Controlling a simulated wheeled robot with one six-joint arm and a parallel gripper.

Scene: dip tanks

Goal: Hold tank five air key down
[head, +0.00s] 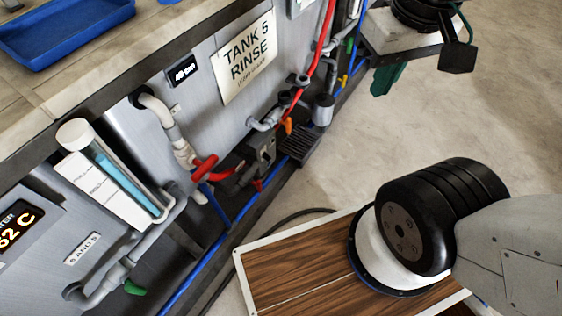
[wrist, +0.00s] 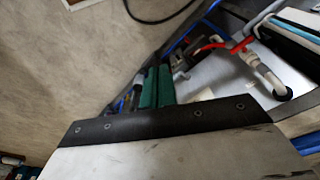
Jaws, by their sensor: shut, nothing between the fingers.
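The tank five panel, with its sign "TANK 5 RINSE" (head: 247,57), fills the upper middle of the head view. Below the sign are a red-handled valve (head: 204,167), a small orange lever (head: 287,125) and a grey-black fitting (head: 262,150). I cannot tell which part, if any, is the air key. My gripper (head: 388,78) shows its green fingers at the upper right of the head view, beyond the fittings and apart from them. In the wrist view my gripper (wrist: 157,88) has both green fingers close together, with nothing between them.
Grey pipes, a red hose (head: 322,40) and a blue line (head: 185,275) run along the tank fronts. A level gauge (head: 110,185) and temperature display (head: 17,229) are at left. A blue tray (head: 65,35) lies on the ledge. The floor (head: 480,110) at right is open.

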